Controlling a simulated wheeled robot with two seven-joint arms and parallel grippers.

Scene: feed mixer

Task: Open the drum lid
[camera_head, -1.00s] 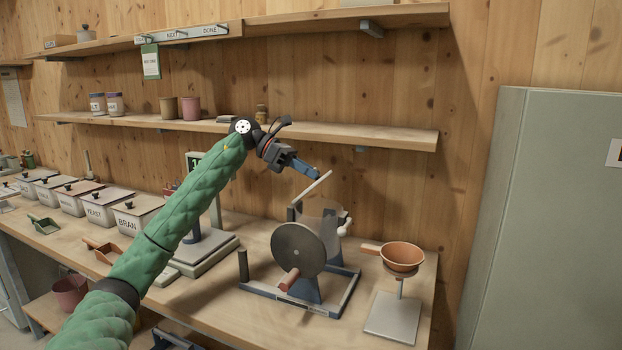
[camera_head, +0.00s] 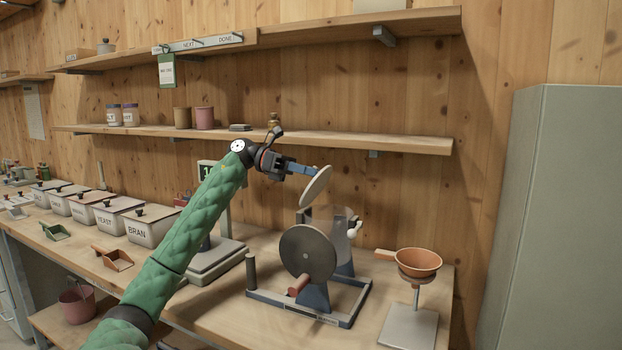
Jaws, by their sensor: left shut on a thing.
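The mixer drum (camera_head: 308,252) stands on a blue-grey frame (camera_head: 345,318) on the bench, its dark round end plate facing me. The pale round drum lid (camera_head: 316,187) is raised above the drum and steeply tilted, its lower edge close to the blue bracket at the drum's top. My left gripper (camera_head: 309,170) is shut at the lid's upper left side; its fingers hide the part they hold. Behind the end plate, the drum body looks clear. My right gripper is out of view.
An orange bowl (camera_head: 418,261) on a stand is right of the mixer. A scale (camera_head: 212,260) and lidded feed bins (camera_head: 150,228) are to the left. A wall shelf (camera_head: 350,144) runs behind my gripper. A grey cabinet (camera_head: 550,220) bounds the right side.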

